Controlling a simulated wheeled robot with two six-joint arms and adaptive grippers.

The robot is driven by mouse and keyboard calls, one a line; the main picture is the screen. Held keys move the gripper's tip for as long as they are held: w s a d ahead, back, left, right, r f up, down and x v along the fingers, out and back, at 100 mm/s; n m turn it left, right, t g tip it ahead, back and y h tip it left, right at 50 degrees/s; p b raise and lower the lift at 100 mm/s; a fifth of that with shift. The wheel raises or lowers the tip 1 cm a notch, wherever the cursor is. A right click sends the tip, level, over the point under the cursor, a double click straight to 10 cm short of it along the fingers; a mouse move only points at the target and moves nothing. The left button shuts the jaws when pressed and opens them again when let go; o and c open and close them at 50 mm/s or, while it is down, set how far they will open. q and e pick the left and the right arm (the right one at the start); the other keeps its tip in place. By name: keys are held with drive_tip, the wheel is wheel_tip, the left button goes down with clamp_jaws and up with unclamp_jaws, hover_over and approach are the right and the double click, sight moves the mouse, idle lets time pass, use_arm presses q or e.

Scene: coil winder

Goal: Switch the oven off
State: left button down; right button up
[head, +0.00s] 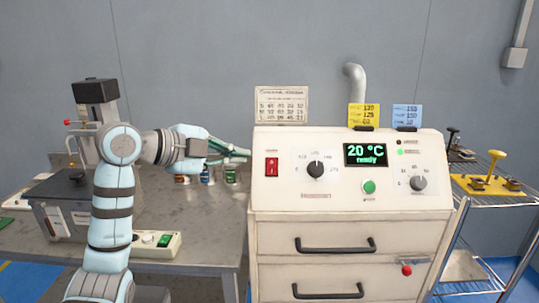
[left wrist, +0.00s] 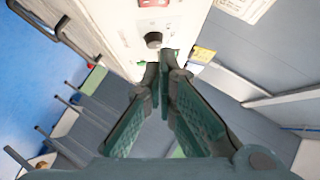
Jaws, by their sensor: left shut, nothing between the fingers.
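The oven (head: 350,225) is a cream cabinet with a sloped control panel and two drawers below. A red rocker switch (head: 272,166) is at the panel's left; its rocker position is too small to tell. It also shows cut off at the top edge of the left wrist view (left wrist: 152,3). My right gripper is not in view.
The panel also has a black dial (head: 315,170), a green button (head: 368,186) and a grey dial (head: 418,183). A grey workbench (head: 195,235) with several cans stands at left. A wire shelf (head: 490,200) stands at right. A pipe (head: 355,95) rises behind.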

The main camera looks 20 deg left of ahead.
sight(272, 167)
use_arm(q)
drive_tip(key=shift+w+f, duration=0.1)
drive_tip(key=shift+f, duration=0.1)
drive_tip(key=x, duration=0.4)
drive_tip(key=a+f+x, duration=0.1)
drive_tip(key=x, duration=0.3)
drive_tip(key=w+a+b+x, duration=0.1)
drive_tip(key=x, duration=0.3)
drive_tip(key=shift+w+f, duration=0.3)
drive_tip(key=shift+w, duration=0.05)
drive_tip(key=shift+r, duration=0.1)
